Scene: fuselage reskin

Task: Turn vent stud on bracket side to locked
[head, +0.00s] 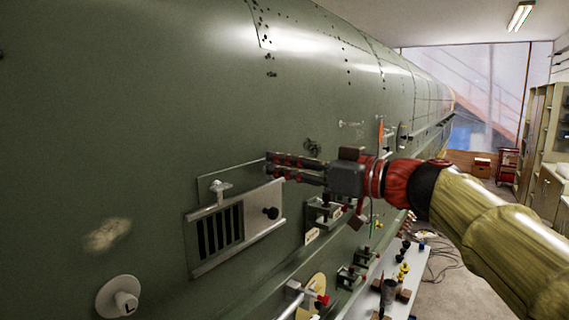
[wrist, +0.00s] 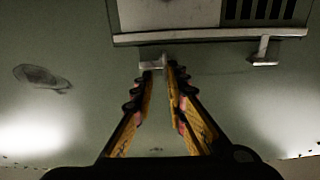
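The vent panel (head: 238,235), a louvred grille between metal rails, is on the green fuselage skin. It shows at the top of the wrist view (wrist: 212,37). My gripper (head: 267,166) is at its upper right corner in the head view, its two fingers apart. In the wrist view the fingertips (wrist: 159,69) are at a pale T-shaped stud (wrist: 152,64) by the rail; whether they touch it cannot be told. My gripper hides this stud in the head view. A second T-shaped stud (head: 220,188) is on the panel's upper left; the wrist view shows it at right (wrist: 264,52).
A dark bracket-like fitting (head: 312,147) is on the skin just above my gripper. Clamps and fittings (head: 325,212) crowd below my gripper. A round knob marked L (head: 120,298) is at lower left.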

